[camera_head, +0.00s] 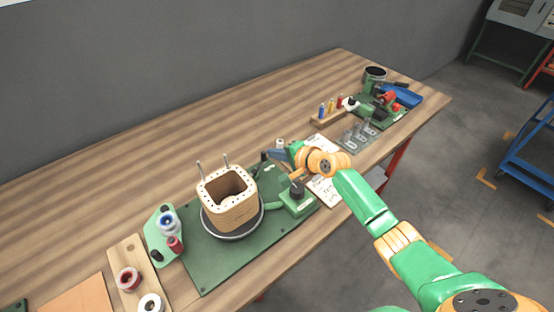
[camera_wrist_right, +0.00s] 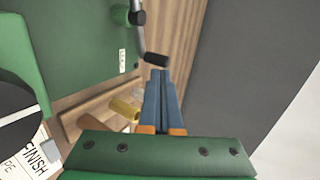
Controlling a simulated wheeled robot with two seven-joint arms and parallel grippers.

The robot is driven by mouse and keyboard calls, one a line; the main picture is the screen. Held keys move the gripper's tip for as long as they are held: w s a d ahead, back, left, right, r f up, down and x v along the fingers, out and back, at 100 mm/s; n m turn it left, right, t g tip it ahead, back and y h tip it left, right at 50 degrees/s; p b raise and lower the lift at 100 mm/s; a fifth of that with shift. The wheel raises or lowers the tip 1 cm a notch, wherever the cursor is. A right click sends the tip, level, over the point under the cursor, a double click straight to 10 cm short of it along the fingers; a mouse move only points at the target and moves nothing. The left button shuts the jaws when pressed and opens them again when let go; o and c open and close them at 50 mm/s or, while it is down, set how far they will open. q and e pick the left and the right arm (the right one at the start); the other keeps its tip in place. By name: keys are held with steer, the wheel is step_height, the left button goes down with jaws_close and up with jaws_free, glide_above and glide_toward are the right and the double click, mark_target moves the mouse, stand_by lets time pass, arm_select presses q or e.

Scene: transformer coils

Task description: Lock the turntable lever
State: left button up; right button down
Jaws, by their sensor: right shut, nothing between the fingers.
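The turntable (camera_head: 232,236) is a dark round disc on a green baseplate (camera_head: 205,275), with a square wooden coil form (camera_head: 230,203) on it. My right gripper (camera_head: 270,154) is at the back right corner of the baseplate, its blue fingers shut and empty. In the right wrist view, the lever (camera_wrist_right: 140,35) is a bent metal rod with a dark pivot and a black grip (camera_wrist_right: 156,60). The shut fingertips (camera_wrist_right: 160,73) are close to this grip; I cannot tell whether they touch it. My left gripper is not in view.
A green block with a black knob (camera_head: 297,190) stands at the baseplate's right. Wire spools (camera_head: 129,279) sit at the front left. Small bottles (camera_head: 331,106), a clear rack (camera_head: 357,135) and a blue tray (camera_head: 404,96) are farther right. The back left table is clear.

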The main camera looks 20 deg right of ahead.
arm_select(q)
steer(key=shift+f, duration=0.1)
arm_select(e)
steer(key=shift+w+a, duration=0.15)
steer(key=shift+w, duration=0.45)
stand_by(0.5)
